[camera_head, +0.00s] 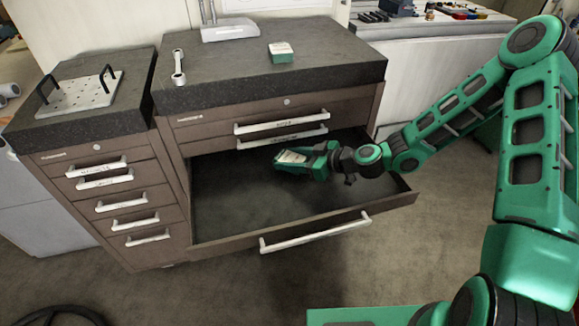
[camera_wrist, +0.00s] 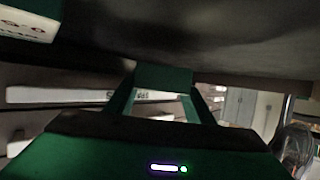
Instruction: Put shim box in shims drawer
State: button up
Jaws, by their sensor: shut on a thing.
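My gripper (camera_head: 303,161) is shut on a small green box with a white top, the shim box (camera_head: 290,157). It holds the box over the right rear part of a wide open drawer (camera_head: 240,205), below the drawer fronts above.
Closed drawers with white handles (camera_head: 282,121) are just above my gripper. A smaller cabinet with a perforated plate (camera_head: 80,93) stands left.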

jog(key=shift+f, duration=1.6)
jog(key=o, duration=1.2)
jog(key=v, duration=0.7)
jog(key=shift+s+d+r, duration=0.1)
jog(key=shift+s+d, duration=0.05)
jog(key=shift+d, duration=0.05)
